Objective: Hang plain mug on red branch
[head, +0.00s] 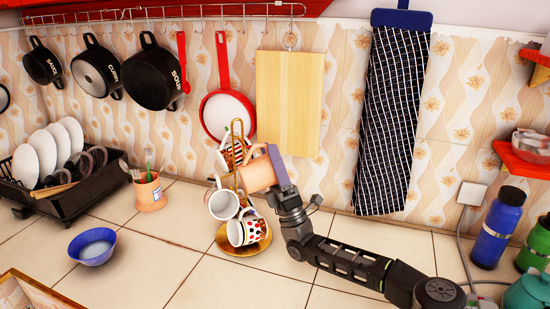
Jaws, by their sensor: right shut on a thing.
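A plain peach mug (256,176) is at the upper right of a gold mug tree (238,130), overlapping its post in the head view. My right gripper (277,166) is shut on this mug from its right side. I cannot tell whether the mug touches a branch. The tree's round gold base (231,247) stands on the tiled counter. A white mug (222,204), a dotted mug (257,231) and a patterned mug (228,158) are on the tree. A red branch is not clearly visible; mugs and the gripper cover much of the tree. My left gripper is not in view.
A red-rimmed pan (226,115) and a wooden board (289,95) hang on the wall behind. A utensil cup (149,191), a blue bowl (92,246) and a dish rack (70,200) stand left. A blue bottle (497,228) stands right.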

